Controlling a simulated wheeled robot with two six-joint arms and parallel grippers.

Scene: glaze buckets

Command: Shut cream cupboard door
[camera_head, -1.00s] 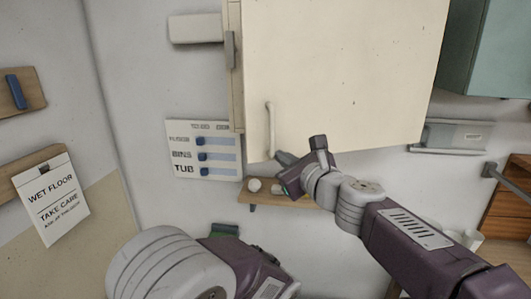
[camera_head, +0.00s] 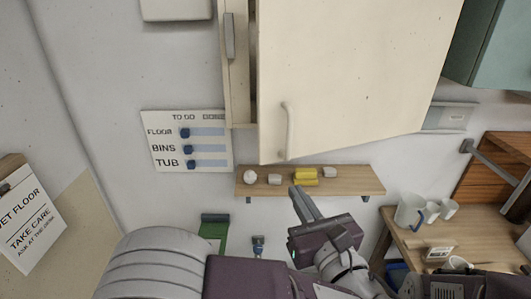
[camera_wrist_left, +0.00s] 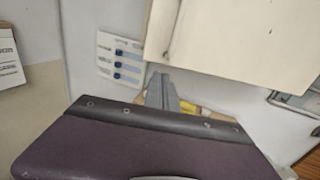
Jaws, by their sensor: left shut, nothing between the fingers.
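The cream cupboard door (camera_head: 365,75) stands ajar at the upper middle of the head view. A gap shows between its left edge and the cream cupboard frame (camera_head: 237,75). Its pale bar handle (camera_head: 288,130) is near the lower left corner. My left gripper (camera_head: 304,203) is below the door, apart from the handle, with its fingers shut and empty, in front of the small shelf. In the left wrist view the shut fingers (camera_wrist_left: 162,90) point up towards the door's lower edge, and the door (camera_wrist_left: 245,40) fills the upper right. My right gripper is not seen.
A wooden shelf (camera_head: 355,180) with small white and yellow items is on the wall under the cupboard. A to-do board (camera_head: 210,160) hangs left. A table (camera_head: 400,240) with mugs stands at lower right, and a teal cupboard (camera_head: 495,50) hangs upper right.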

